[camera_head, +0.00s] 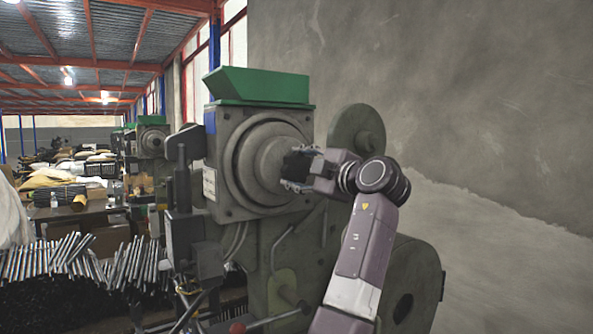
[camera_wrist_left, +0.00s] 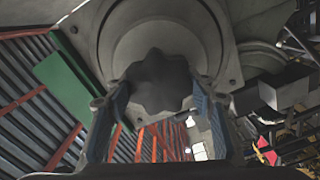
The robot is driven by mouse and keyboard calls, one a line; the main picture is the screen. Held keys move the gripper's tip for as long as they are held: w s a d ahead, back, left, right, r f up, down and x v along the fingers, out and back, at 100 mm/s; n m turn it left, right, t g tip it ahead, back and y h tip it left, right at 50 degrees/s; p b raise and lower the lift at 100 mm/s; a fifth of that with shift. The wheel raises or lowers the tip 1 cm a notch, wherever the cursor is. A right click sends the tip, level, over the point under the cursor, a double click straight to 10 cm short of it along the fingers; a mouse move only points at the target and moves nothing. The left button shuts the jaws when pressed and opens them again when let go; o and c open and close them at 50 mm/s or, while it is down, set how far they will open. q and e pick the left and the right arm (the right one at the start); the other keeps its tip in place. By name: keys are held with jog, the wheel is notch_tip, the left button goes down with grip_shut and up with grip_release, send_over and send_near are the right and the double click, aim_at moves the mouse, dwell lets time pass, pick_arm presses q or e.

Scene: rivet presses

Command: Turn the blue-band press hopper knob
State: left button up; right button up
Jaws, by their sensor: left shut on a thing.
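The blue-band press (camera_head: 225,165) stands close in the head view, with a blue patch (camera_head: 210,122) at its upper left and a green hopper (camera_head: 262,87) on top. A dark, lobed knob (camera_head: 296,162) sits at the middle of its large round grey face. The knob also shows in the left wrist view (camera_wrist_left: 160,80), between the two finger pads. My left gripper (camera_head: 297,172) is shut on the knob, one finger on each side. The gripper partly hides the knob in the head view. My right gripper is not in view.
A round grey wheel (camera_head: 357,130) is behind my left wrist, and a larger disc (camera_head: 418,285) is low on the right. Metal rods (camera_head: 60,258) lie in a pile at left. A concrete wall (camera_head: 430,80) rises behind. Another press (camera_head: 150,140) stands farther back.

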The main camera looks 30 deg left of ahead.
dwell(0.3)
pick_arm(q)
jog(key=o, duration=1.2)
jog(key=v, duration=1.2)
jog(key=shift+f, duration=0.1)
